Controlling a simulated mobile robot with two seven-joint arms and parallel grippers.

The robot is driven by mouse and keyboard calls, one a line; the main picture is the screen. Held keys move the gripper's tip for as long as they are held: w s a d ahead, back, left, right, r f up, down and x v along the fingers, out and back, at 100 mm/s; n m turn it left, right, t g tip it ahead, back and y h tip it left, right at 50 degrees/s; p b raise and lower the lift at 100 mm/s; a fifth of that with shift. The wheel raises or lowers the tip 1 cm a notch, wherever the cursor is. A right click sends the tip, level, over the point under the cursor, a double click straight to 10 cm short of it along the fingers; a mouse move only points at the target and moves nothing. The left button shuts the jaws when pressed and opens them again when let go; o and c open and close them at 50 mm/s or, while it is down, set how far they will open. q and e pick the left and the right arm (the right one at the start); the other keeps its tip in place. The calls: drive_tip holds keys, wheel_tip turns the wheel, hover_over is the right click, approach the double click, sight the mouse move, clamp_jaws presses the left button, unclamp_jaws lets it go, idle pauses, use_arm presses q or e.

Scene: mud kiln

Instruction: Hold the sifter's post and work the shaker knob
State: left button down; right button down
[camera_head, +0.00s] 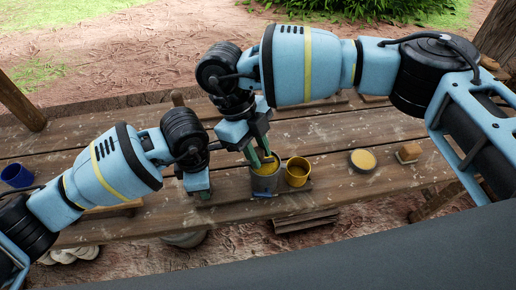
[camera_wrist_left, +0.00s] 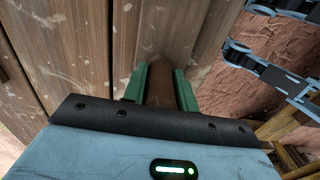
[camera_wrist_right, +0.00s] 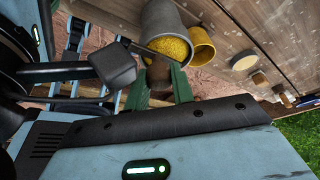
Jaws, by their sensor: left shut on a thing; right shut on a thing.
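The brown wooden post (camera_wrist_left: 160,82) stands between the green fingers of my left gripper (camera_wrist_left: 160,88), which is shut on it. In the head view my left gripper (camera_head: 199,190) is low over the table, left of the grey cylinder. The grey cylinder (camera_wrist_right: 160,18) holds yellow grains (camera_wrist_right: 172,47); it also shows in the head view (camera_head: 264,184). My right gripper (camera_wrist_right: 160,84) is shut on a brown knob (camera_wrist_right: 159,68) by the cylinder's rim. In the head view my right gripper (camera_head: 261,158) reaches down at the cylinder; the knob is hidden there.
A yellow mug (camera_head: 297,172) stands just right of the cylinder. Farther right are a round dish of yellow stuff (camera_head: 362,160) and a small brown block (camera_head: 408,153). A blue cup (camera_head: 17,175) is at the far left. The table's front edge is near the cylinder.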

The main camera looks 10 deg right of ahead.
drive_tip(key=shift+d, duration=1.8)
drive_tip(key=c, duration=1.2)
unclamp_jaws()
drive_tip(key=shift+a, duration=0.1)
drive_tip(key=v, duration=1.2)
